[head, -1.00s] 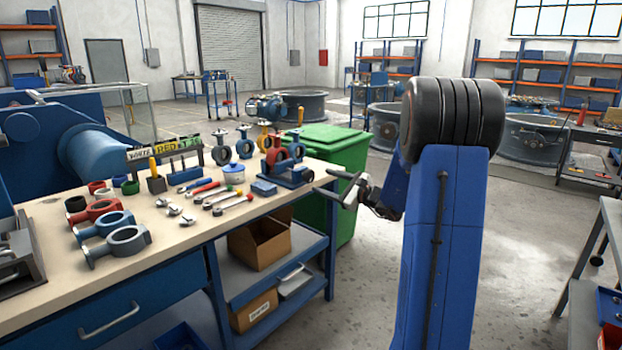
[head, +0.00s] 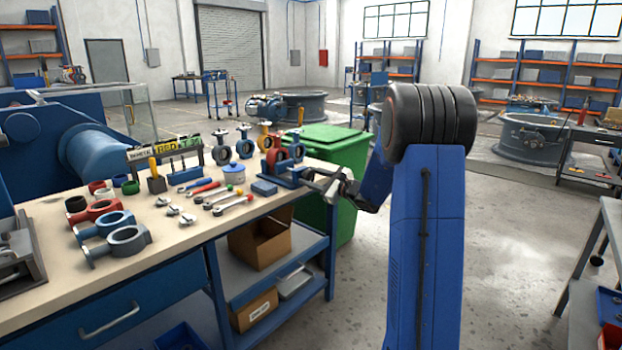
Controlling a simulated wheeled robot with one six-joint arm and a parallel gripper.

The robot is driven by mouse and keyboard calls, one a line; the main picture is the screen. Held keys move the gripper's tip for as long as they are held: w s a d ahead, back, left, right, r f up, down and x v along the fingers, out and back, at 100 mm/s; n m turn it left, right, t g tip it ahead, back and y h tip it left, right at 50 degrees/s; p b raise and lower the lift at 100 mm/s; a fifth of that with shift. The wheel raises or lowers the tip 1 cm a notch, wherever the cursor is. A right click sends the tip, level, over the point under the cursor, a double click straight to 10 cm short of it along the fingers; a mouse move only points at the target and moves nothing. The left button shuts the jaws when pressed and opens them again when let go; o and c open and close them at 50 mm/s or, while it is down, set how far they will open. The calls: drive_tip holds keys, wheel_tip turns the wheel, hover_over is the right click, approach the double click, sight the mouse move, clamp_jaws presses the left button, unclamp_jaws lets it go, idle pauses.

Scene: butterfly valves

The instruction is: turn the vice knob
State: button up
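The blue vice (head: 276,179) stands at the right corner of the workbench (head: 196,233), with a red valve body (head: 273,158) in or just behind its jaws. The vice knob is at its right end, where my gripper (head: 312,181) now overlaps it, so I cannot make it out. My gripper comes in from the right, its fingers pointing left at the vice's end. It is too small to tell whether it touches the knob or how far the fingers are apart.
Valve bodies (head: 114,241), spanners (head: 232,206) and a rack of coloured signs (head: 165,154) cover the bench top left of the vice. A green bin (head: 338,146) stands close behind my gripper.

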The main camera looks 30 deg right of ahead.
drive_tip(key=c, duration=0.3)
drive_tip(key=shift+m, duration=0.5)
drive_tip(key=o, duration=1.1)
drive_tip(key=shift+c, duration=0.2)
drive_tip(key=v, duration=1.7)
drive_tip(key=shift+s, duration=0.25)
drive_tip(key=shift+d, duration=0.1)
